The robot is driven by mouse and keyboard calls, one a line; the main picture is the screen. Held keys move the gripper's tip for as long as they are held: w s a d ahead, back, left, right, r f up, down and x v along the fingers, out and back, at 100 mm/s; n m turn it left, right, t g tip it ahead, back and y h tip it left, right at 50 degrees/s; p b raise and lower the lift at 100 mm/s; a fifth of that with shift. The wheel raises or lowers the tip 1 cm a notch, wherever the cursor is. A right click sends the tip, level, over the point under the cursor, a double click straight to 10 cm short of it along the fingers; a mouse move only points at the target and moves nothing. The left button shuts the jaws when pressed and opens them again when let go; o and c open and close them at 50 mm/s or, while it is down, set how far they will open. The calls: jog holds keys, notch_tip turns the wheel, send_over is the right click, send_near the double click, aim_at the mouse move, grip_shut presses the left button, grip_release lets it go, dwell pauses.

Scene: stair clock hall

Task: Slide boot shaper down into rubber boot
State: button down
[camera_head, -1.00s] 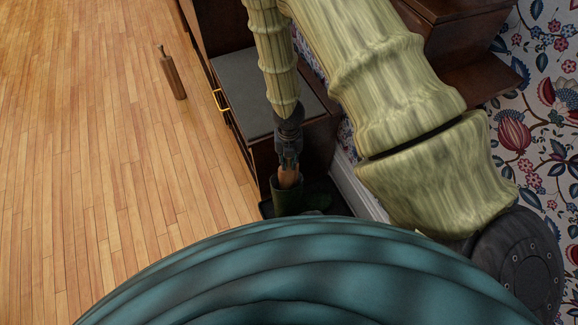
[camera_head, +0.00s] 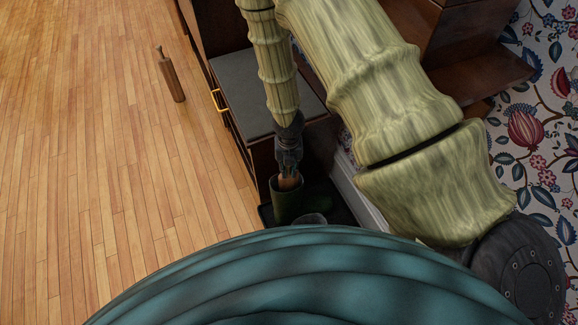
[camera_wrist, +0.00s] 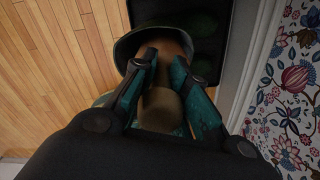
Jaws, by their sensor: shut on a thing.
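The green rubber boot (camera_head: 288,207) stands upright at the foot of the dark cabinet. Its open rim (camera_wrist: 122,52) also shows in the wrist view. My gripper (camera_head: 289,170) is right above the boot's mouth and shut on the wooden boot shaper (camera_head: 289,184). The shaper's lower part is inside the boot and hidden; only a short stretch of wood shows between rim and fingers. In the wrist view my gripper's fingertips (camera_wrist: 164,62) clasp the tan shaper (camera_wrist: 160,108) at the boot's opening.
The boot stands on a dark tray (camera_head: 335,208) close to the wall. The cabinet (camera_head: 245,88) with a grey top stands behind. A rounded grey shape (camera_head: 312,219) is unclear.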

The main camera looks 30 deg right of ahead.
jog(key=shift+f, duration=0.25)
jog(key=c, duration=1.4)
grip_release()
jog(key=shift+r, duration=0.15)
jog(key=shift+r, duration=0.55)
notch_tip(320, 180, up, 12)
jog(key=p, duration=1.2)
jog(key=shift+f, duration=0.1)
